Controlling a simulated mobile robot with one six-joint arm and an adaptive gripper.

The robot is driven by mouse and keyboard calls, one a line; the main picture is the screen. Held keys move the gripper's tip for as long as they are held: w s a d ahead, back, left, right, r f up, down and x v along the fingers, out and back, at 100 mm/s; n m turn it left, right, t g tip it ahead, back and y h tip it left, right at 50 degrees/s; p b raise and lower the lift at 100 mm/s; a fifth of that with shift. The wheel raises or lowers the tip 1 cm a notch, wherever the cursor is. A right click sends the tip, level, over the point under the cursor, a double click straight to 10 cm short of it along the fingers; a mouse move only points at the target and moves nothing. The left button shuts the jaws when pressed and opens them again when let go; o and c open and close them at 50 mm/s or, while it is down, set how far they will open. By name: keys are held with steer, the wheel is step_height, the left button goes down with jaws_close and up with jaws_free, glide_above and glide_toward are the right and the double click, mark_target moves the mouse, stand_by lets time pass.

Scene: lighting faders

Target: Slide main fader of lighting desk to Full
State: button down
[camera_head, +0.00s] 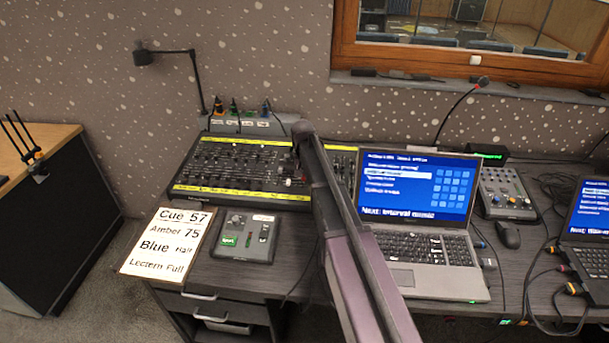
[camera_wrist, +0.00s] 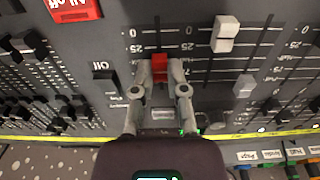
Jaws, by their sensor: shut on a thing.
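The lighting desk (camera_head: 235,185) is a black panel with rows of faders and yellow label strips, on the grey table. In the wrist view, my gripper (camera_wrist: 160,72) is shut on a red fader cap (camera_wrist: 160,65), one fingertip on each side. In the head view, my gripper (camera_head: 301,150) is over the desk's right part, and my arm hides the cap.
White fader caps (camera_wrist: 226,32) stand right of the red one; black faders (camera_wrist: 28,45) stand left. A red button (camera_wrist: 72,8) is at the top left. A laptop (camera_head: 425,260) stands right of my arm. A lamp (camera_head: 195,75), a small control box (camera_head: 245,238) and a cue card (camera_head: 165,245) are nearby.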

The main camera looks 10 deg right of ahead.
steer(key=shift+w+d, duration=0.1)
steer(key=shift+w+d+r, duration=0.1)
steer(key=shift+w+d, duration=0.1)
steer(key=shift+w, duration=0.45)
steer(key=shift+w+d, duration=0.2)
steer(key=shift+w, duration=0.45)
steer(key=c, duration=0.9)
jaws_free()
steer(key=shift+r+p, duration=1.3)
steer(key=shift+p, duration=0.1)
step_height(320, 180, up, 7)
steer(key=p, duration=0.7)
steer(key=shift+s, duration=0.1)
